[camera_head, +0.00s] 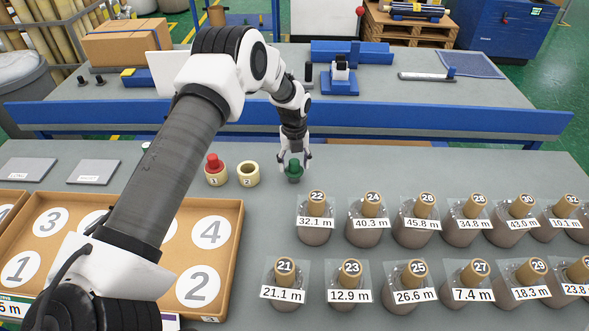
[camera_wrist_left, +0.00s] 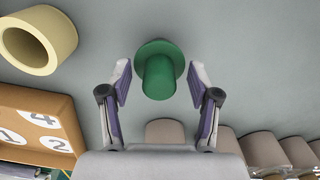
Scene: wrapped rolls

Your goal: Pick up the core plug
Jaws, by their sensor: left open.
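A green core plug (camera_head: 294,170) stands on the grey table, right of two pale ring-shaped cores. It also shows in the left wrist view (camera_wrist_left: 158,70), with a wide flange and a narrower round stem. My left gripper (camera_head: 294,160) is open, its fingers on either side of the plug. In the left wrist view my left gripper (camera_wrist_left: 160,85) has a visible gap between each finger and the plug. A red plug (camera_head: 213,162) sits in the core marked 1 (camera_head: 216,179). The core marked 2 (camera_head: 248,174) is empty. My right gripper is not in view.
Several wrapped rolls with length labels, such as roll 22 (camera_head: 316,231), stand in two rows at the right. A cardboard tray (camera_head: 238,262) with numbered circles lies at the left. A blue rail (camera_head: 430,119) runs behind the table.

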